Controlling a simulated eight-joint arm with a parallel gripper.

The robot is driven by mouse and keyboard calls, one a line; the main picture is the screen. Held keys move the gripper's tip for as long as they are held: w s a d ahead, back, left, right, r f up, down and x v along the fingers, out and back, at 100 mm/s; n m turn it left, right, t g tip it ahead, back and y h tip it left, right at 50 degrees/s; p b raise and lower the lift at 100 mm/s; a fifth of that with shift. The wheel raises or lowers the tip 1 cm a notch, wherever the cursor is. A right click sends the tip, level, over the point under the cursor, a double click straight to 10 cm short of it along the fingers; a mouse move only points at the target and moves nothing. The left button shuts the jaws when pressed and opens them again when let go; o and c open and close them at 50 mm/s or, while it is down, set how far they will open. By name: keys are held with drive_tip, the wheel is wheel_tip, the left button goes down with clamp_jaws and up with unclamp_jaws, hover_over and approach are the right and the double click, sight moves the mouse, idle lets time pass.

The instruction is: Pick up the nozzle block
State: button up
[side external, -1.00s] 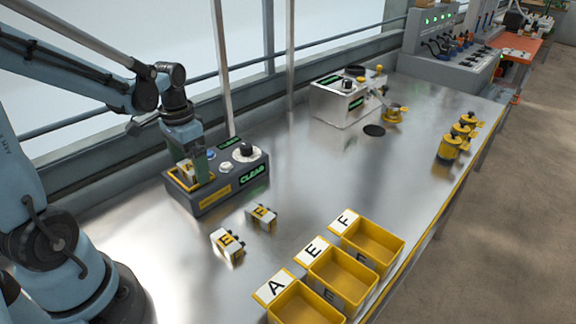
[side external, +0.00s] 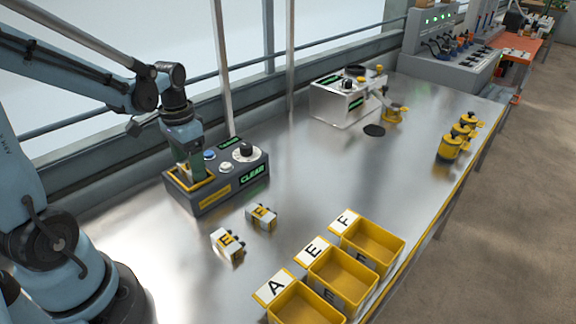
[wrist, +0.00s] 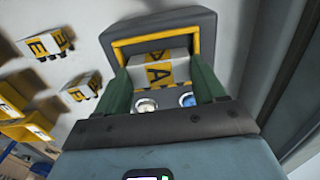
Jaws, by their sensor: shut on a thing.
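My gripper (side external: 190,170) is over the yellow-framed slot (side external: 174,182) at the left end of the dark console (side external: 225,195). In the wrist view its two green fingers (wrist: 160,76) are shut on the sides of a nozzle block (wrist: 139,75), white and yellow with a letter A. The yellow frame (wrist: 208,38) surrounds the far part of that block in this view. I cannot tell whether the block still touches the slot.
Three yellow bins, A (side external: 281,314), E (side external: 318,287) and F (side external: 350,255), stand along the bench's front. A white machine (side external: 340,101) stands further back, with yellow canisters (side external: 450,147) to its right. The middle of the bench is clear.

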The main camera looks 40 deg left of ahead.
drive_tip(key=shift+r, duration=0.45)
wheel_tip(320, 180, up, 3)
drive_tip(key=shift+r, duration=0.1)
drive_tip(key=s+d+r, duration=0.1)
drive_tip(key=d+r, duration=0.5)
drive_tip(key=d, duration=0.5)
drive_tip(key=shift+s+d+r, duration=0.15)
drive_tip(key=shift+d+r, duration=0.15)
drive_tip(key=shift+r, duration=0.1)
drive_tip(key=s+d+f, duration=0.1)
drive_tip(key=s+d, duration=0.1)
drive_tip(key=d, duration=1.3)
drive_tip(key=s+d+f, duration=0.1)
drive_tip(key=s+d, duration=0.2)
drive_tip(key=d, duration=1.1)
drive_tip(key=shift+w+d+f, duration=0.1)
drive_tip(key=shift+w+f, duration=0.05)
drive_tip(key=shift+f, duration=1.25)
drive_tip(key=shift+w+f, duration=0.15)
drive_tip(key=shift+f, duration=1.2)
